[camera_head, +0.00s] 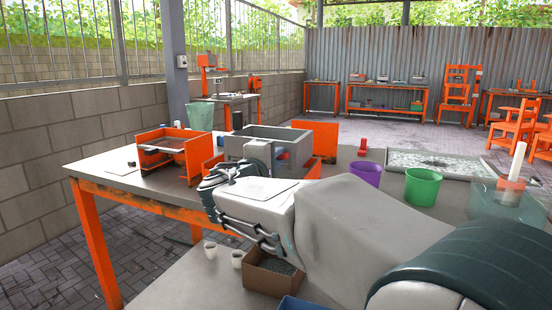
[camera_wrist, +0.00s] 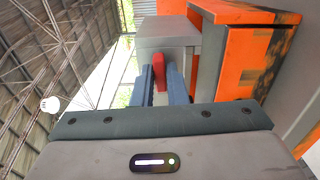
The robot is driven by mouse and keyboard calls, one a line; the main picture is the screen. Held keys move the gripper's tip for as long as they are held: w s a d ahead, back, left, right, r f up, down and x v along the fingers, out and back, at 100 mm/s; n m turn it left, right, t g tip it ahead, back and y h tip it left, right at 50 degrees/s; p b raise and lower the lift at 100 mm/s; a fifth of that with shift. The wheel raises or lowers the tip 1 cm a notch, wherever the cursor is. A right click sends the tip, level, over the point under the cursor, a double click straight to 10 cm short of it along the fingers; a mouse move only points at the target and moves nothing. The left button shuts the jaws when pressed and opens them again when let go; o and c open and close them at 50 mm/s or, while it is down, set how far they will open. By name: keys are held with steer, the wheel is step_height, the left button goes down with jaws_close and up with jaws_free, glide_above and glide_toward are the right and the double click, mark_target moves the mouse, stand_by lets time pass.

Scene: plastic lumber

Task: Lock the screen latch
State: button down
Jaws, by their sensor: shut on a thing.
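In the wrist view, a small red latch (camera_wrist: 158,66) sits against the end of a grey box-shaped housing (camera_wrist: 167,33), next to an orange panel (camera_wrist: 245,58). My gripper (camera_wrist: 161,80) has its two blue-grey fingers on either side of the red latch and is shut on it. The lower part of the latch is partly hidden between the fingers. In the head view, my arm covers the fingertips and the latch in them. An orange frame with a screen-like tray (camera_head: 165,148) and a grey open box (camera_head: 268,133) stand on the table there.
The orange-legged table (camera_head: 130,198) holds these units. Two small pale cups (camera_head: 211,251) and a cardboard box (camera_head: 262,277) are close in front. The table's left end is mostly clear.

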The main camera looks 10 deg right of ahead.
steer(key=shift+n+p, duration=4.95)
steer(key=shift+n, duration=3.75)
steer(key=c, duration=1.5)
jaws_free()
steer(key=shift+a, duration=0.1)
steer(key=p+v, duration=0.1)
steer(key=v, duration=1.2)
steer(key=shift+s+a, duration=0.25)
steer(key=shift+s, duration=0.1)
